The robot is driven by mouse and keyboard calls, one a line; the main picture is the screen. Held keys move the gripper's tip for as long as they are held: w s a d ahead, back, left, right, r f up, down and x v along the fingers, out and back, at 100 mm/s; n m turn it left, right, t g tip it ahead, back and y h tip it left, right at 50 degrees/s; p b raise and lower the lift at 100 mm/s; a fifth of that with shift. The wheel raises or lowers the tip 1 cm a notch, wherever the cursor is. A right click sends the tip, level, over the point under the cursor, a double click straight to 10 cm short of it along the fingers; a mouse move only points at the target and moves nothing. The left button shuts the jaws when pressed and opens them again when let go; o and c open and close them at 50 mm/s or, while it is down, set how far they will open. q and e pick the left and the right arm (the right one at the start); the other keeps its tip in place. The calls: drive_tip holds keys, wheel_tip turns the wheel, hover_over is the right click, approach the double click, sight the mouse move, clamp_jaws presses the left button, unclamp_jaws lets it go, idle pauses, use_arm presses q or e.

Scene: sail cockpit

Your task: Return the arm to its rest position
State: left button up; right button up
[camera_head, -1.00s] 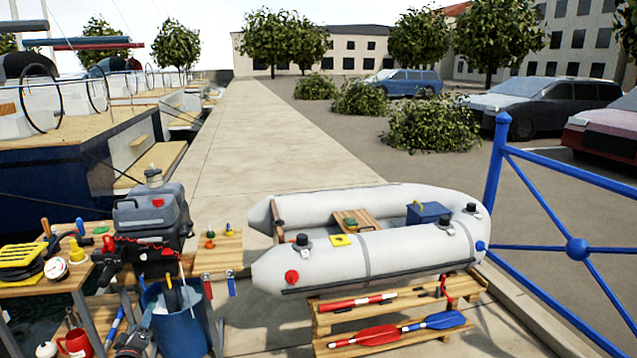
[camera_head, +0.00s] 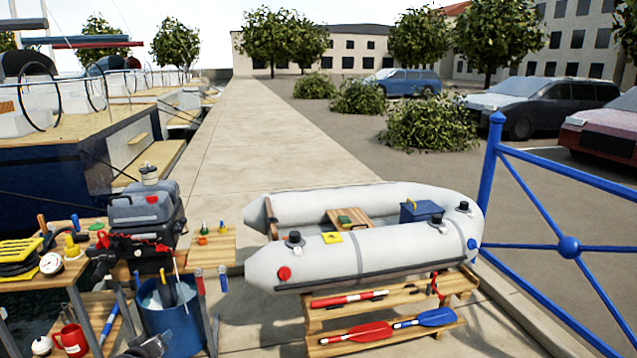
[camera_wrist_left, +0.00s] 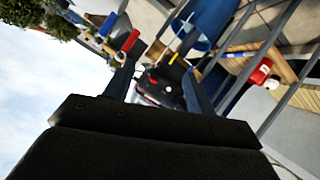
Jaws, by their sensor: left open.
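My left gripper (camera_wrist_left: 158,85) is open in the wrist view, with two dark fingers spread apart. A black object with red and white marks (camera_wrist_left: 160,84) shows beyond the fingers; I cannot tell what it is, and nothing is clearly held. In the head view a dark grey piece, probably my left gripper (camera_head: 150,346), shows low at the bottom edge, in front of the blue bucket (camera_head: 172,325) and cut off by the frame. My right arm and gripper are not in view.
A grey outboard motor (camera_head: 146,214) stands at the wooden workbench (camera_head: 20,284). A red mug (camera_head: 71,340) is low at left. The inflatable dinghy (camera_head: 365,243) rests on a wooden rack (camera_head: 462,287) with paddles. A blue railing (camera_head: 492,190) stands right. The walkway (camera_head: 260,130) behind is clear.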

use_arm(q)
drive_tip(key=s+d+m+g+h, duration=0.1)
drive_tip(key=s+d+m+g, duration=0.6)
drive_tip(key=s+d, duration=1.2)
drive_tip(key=s+d+f+g, duration=0.1)
drive_tip(key=s+d, duration=0.3)
drive_tip(key=s, duration=0.5)
drive_tip(key=s+d+f+m+g+h, duration=0.1)
drive_tip(key=s+d+f, duration=0.3)
drive_tip(key=s, duration=0.5)
drive_tip(key=s+d+f+g, duration=0.2)
drive_tip(key=s+d+f, duration=0.1)
drive_tip(key=s, duration=0.6)
drive_tip(key=shift+s+d+m+h, duration=0.2)
drive_tip(key=shift+d+m+h, duration=0.1)
drive_tip(key=shift+d, duration=0.1)
